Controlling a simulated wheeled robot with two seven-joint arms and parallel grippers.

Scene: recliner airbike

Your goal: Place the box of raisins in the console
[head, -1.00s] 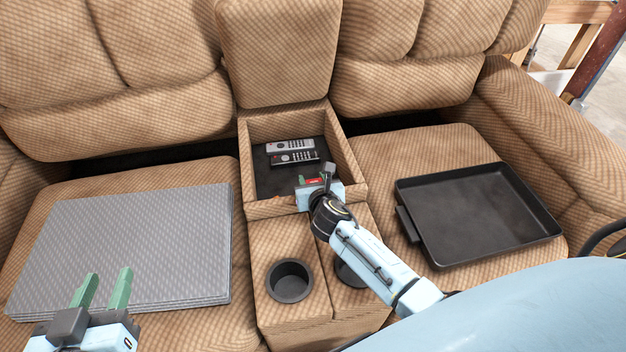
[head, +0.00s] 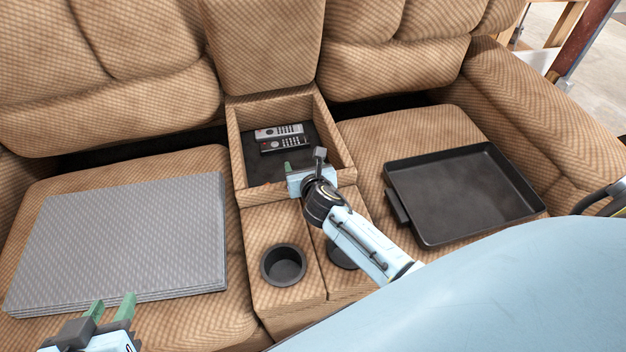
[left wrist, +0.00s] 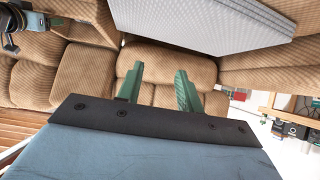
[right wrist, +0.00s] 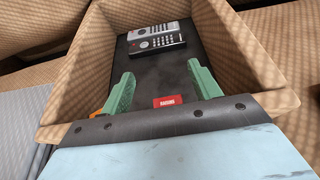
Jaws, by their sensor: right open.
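The box of raisins (right wrist: 167,101) is a small red box with a white label, lying on the console floor in the right wrist view. It sits between and just beyond the fingers of my right gripper (right wrist: 163,88), which are spread apart. In the head view the right gripper (head: 300,168) is over the front of the open console (head: 347,163) and hides the box. My left gripper (head: 112,306) is open and empty over the front of the left seat. Its spread green fingers also show in the left wrist view (left wrist: 158,85).
Two remotes, one silver (head: 279,131) and one black (head: 285,145), lie at the back of the console. A black tray (head: 465,195) rests on the right seat and grey panels (head: 120,240) on the left seat. A cup holder (head: 284,265) is in front of the console.

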